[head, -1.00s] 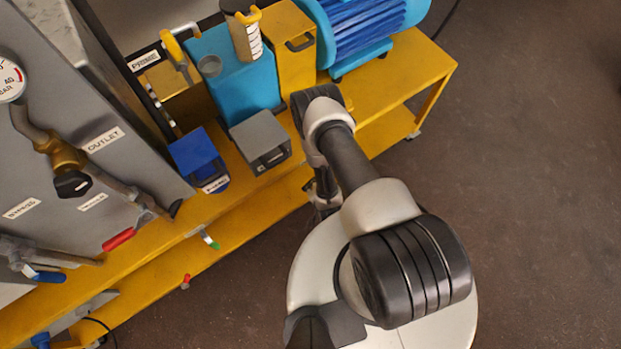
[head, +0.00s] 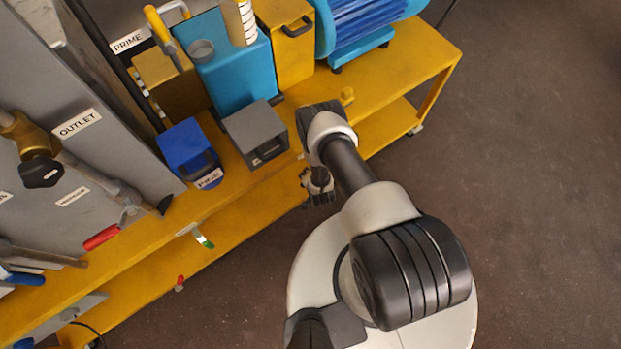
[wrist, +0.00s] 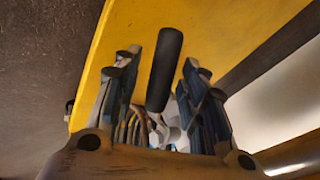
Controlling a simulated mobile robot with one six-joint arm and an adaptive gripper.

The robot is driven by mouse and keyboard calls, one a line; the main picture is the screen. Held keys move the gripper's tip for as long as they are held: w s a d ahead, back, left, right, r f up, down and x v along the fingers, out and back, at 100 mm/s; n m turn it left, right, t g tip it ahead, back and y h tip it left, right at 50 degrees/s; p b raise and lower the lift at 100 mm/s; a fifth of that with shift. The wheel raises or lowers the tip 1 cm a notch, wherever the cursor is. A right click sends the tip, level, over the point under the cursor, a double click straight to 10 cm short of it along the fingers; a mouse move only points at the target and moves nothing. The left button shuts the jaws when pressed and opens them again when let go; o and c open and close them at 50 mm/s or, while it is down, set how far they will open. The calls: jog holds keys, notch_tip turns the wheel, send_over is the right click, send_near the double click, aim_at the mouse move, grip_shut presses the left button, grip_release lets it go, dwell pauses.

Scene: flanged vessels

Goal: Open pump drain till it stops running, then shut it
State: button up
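The pump (head: 232,70) is a light blue block on the yellow bench, with a blue finned motor (head: 365,25) behind it. My gripper (head: 319,190) hangs at the bench's front edge, below the grey box, partly hidden by my arm. In the wrist view my gripper (wrist: 160,95) is open, its two dark fingers well apart. A black rounded lever handle (wrist: 165,70) shows between and beyond the fingers against yellow metal. I cannot tell whether it is the pump drain's handle, or whether the fingers touch it. No running liquid can be made out.
The yellow bench (head: 255,215) has a lower shelf. A green-tipped handle (head: 203,240), a red-tipped one (head: 180,283) and a red lever (head: 101,237) are to the left. A grey box (head: 255,132) and a blue box (head: 187,152) stand above. Dark floor lies open at right.

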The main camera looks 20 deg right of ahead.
jog(key=shift+c, duration=0.3)
grip_shut()
dwell(0.5)
